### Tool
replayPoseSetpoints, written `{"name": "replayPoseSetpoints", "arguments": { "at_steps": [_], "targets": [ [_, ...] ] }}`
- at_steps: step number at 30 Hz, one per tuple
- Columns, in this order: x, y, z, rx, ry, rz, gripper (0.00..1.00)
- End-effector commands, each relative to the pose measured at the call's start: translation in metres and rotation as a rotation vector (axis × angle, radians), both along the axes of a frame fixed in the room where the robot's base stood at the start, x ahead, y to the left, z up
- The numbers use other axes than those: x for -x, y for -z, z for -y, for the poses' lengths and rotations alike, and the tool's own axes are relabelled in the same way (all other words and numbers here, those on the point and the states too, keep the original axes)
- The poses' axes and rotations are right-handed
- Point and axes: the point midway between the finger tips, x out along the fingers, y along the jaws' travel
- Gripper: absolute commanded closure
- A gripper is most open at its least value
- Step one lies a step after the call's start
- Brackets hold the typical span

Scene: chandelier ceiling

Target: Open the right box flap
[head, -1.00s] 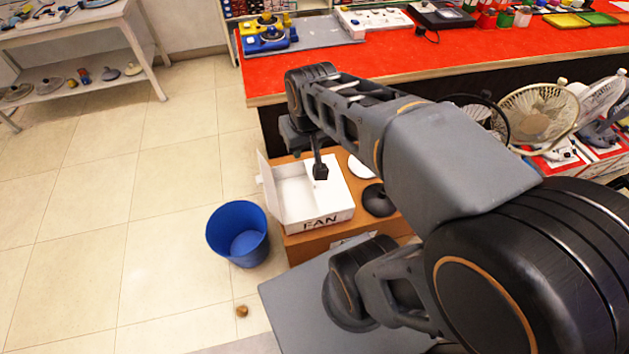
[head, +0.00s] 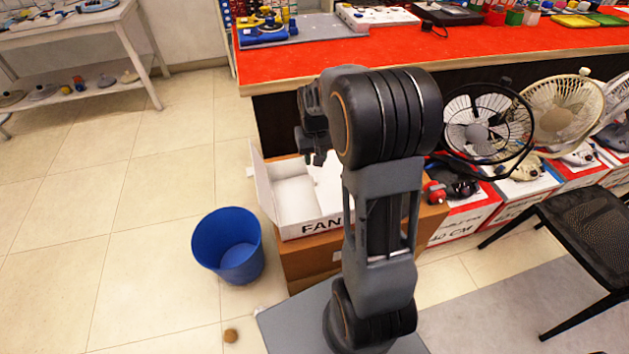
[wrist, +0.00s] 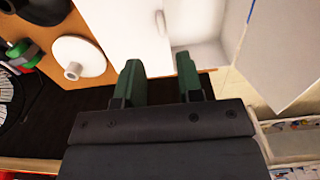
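A white box marked FAN (head: 322,226) sits on a brown cardboard box. Its left flap (head: 264,185) stands open and tilts outward. The right flap (wrist: 125,28) lies flat over one side of the box in the wrist view; my arm partly hides it in the head view. The bare white inside (wrist: 200,52) shows beside it. My gripper (wrist: 159,82) is open with nothing between its green-tipped fingers. It hangs near the box's far edge, apart from the flap; its height is hard to tell.
A blue bin (head: 229,246) stands on the floor left of the box. A red counter (head: 400,48) runs behind. A white disc-shaped base (wrist: 78,56) lies beside the box. Fans (head: 480,128) and a black chair (head: 580,235) are to the right.

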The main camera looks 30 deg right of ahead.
Motion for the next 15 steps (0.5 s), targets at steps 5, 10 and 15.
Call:
{"name": "replayPoseSetpoints", "arguments": {
  "at_steps": [5,10,15],
  "targets": [
    [0.001,0.039,0.0,-0.001,-0.001,-0.003,0.66],
    [0.001,0.067,-0.001,-0.001,-0.001,-0.003,0.66],
    [0.0,0.085,0.0,0.0,-0.001,-0.001,0.66]
  ]
}}
